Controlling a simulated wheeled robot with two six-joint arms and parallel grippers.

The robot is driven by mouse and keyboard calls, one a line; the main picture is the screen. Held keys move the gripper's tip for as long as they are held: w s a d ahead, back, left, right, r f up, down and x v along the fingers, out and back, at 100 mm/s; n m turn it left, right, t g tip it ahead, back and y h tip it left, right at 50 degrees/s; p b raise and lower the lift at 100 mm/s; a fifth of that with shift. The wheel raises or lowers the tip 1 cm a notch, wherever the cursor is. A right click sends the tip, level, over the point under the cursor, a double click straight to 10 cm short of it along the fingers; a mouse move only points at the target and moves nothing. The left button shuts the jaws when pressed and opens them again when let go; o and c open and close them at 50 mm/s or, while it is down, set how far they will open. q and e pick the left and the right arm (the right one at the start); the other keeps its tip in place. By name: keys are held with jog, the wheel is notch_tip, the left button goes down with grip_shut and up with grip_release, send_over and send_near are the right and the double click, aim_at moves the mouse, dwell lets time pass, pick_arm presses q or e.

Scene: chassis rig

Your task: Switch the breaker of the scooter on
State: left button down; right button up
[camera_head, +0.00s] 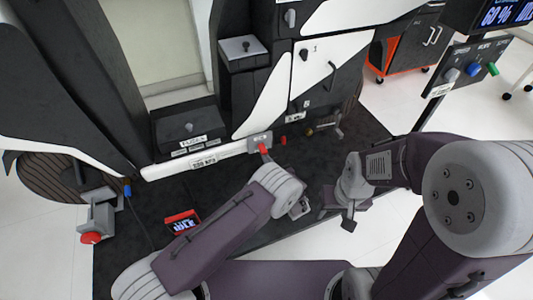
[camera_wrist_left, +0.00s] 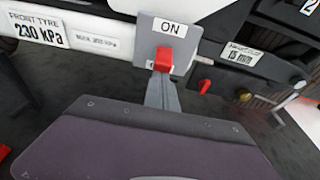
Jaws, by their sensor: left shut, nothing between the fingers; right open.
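The breaker is a grey plate (camera_head: 259,140) with a red lever (camera_head: 264,150), on the front of the scooter's white lower rail. In the left wrist view the plate (camera_wrist_left: 151,40) has an "ON" label above the red lever (camera_wrist_left: 164,60); a lower label is mostly hidden behind the lever. My left gripper (camera_wrist_left: 160,85) is shut and empty, its tips at the lower end of the lever; I cannot tell whether they touch. In the head view its tips are largely hidden by my wrist. My right gripper (camera_head: 340,215) is open and empty, right of the breaker.
Another red knob (camera_wrist_left: 205,86) sits right of the breaker, by a "15 mm" label (camera_wrist_left: 242,53). A red display box (camera_head: 182,221) lies on the dark mat, left of my left arm. A grey stand with a red knob (camera_head: 91,237) is further left. A panel with coloured knobs (camera_head: 473,69) stands at right.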

aim_at(265, 153)
pick_arm(q)
notch_tip(265, 153, up, 3)
jog(key=g+p, duration=0.1)
jog(key=p, duration=0.2)
jog(key=shift+s+f+g, duration=0.1)
jog(key=shift+f+g, duration=0.05)
jog(key=shift+g, duration=0.15)
jog(key=shift+r+g+h+p, duration=0.3)
jog(key=shift+h+p, duration=0.1)
jog(key=shift+p, duration=0.1)
pick_arm(e)
notch_tip(265, 153, up, 6)
jog(key=shift+f, duration=0.1)
pick_arm(q)
jog(key=shift+f, duration=0.15)
pick_arm(e)
jog(key=shift+f, duration=0.1)
